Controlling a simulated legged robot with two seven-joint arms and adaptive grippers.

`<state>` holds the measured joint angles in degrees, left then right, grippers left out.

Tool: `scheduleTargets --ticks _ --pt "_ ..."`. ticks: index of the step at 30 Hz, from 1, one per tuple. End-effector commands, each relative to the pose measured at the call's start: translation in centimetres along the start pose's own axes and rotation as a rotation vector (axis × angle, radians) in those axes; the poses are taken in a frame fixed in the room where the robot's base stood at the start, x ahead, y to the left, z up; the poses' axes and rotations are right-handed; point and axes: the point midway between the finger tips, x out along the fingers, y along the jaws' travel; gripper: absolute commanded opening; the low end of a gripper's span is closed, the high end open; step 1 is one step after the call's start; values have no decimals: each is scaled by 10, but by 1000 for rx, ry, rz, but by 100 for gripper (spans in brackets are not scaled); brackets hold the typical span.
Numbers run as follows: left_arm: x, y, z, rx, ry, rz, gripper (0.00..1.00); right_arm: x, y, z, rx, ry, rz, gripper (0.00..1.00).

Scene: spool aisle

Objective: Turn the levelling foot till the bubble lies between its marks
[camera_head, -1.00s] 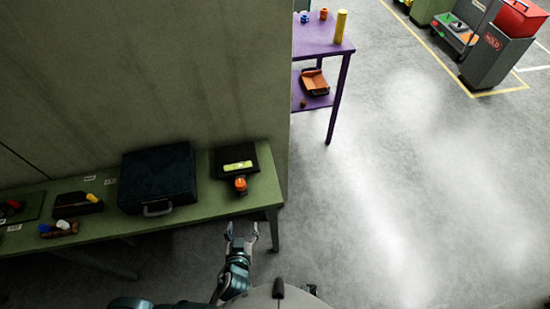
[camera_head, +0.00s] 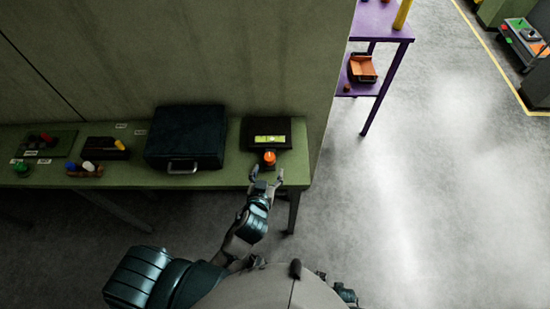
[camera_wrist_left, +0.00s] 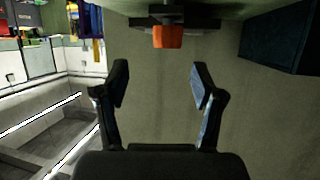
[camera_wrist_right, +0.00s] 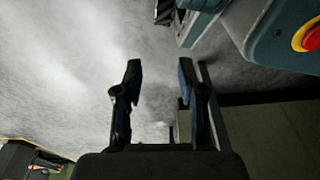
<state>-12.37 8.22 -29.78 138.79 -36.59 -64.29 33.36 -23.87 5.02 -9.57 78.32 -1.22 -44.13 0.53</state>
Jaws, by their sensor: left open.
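The orange levelling foot (camera_head: 269,157) sticks out at the front of a black device (camera_head: 252,128) at the right end of the green bench. A yellow-green level vial (camera_head: 270,139) lies on the device; its bubble and marks are too small to read. My left gripper (camera_head: 268,177) is open just in front of the foot, its fingers apart and empty. In the left wrist view the orange foot (camera_wrist_left: 167,37) shows beyond the open fingertips of my left gripper (camera_wrist_left: 159,76), not between them. My right gripper (camera_wrist_right: 158,72) is open and empty over the floor.
A dark case (camera_head: 187,135) stands on the green bench (camera_head: 222,174) left of the device. Small trays and coloured parts (camera_head: 85,168) lie farther left. A wall rises behind the bench.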

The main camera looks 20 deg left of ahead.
Motion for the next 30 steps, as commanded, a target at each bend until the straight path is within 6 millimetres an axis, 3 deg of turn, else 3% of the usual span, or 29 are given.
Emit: scheduleTargets --ticks 3,10,15,24,30 --pt "29 -2 -1 3 2 -2 68 -4 -2 -6 1 6 0 40" --pt "68 7 0 12 0 -6 68 -6 3 -11 1 11 -7 40" --pt "79 12 -1 15 0 -6 68 -9 3 -14 2 12 -7 40" --pt "81 3 0 4 1 0 67 -10 8 -13 2 10 0 40" --pt "81 2 0 5 0 -2 17 -10 3 -14 3 11 -7 40"
